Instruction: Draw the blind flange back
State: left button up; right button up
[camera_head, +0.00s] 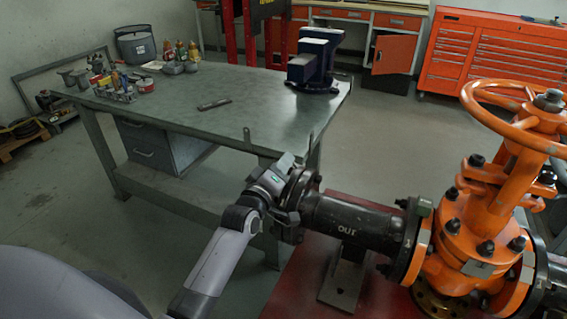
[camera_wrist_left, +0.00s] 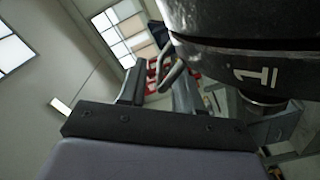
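The blind flange (camera_head: 299,188) is a dark bolted disc at the left end of the black pipe (camera_head: 345,222) marked OUT. In the left wrist view a large dark round part marked 1 (camera_wrist_left: 255,72), apparently the flange, fills the upper right. A bent metal handle (camera_wrist_left: 172,76) shows beside it. My left gripper (camera_head: 281,190) is close to the flange's outer face. In the wrist view its two fingers (camera_wrist_left: 158,90) stand apart, with the handle seen between them; contact cannot be told. My right gripper is out of view.
The orange gate valve (camera_head: 470,235) with its handwheel (camera_head: 520,112) stands at the right on a red base (camera_head: 290,285). A workbench (camera_head: 225,120) with a vise (camera_head: 312,68) stands behind my left arm. The floor between bench and tool cabinet (camera_head: 490,55) is clear.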

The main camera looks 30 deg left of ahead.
pick_arm(q)
jog(key=shift+w, duration=0.65)
grip_shut()
jog(key=shift+a+r, duration=0.15)
jog(key=shift+a, duration=0.7)
grip_release()
jog(key=s, duration=0.7)
jog(key=shift+d, duration=0.3)
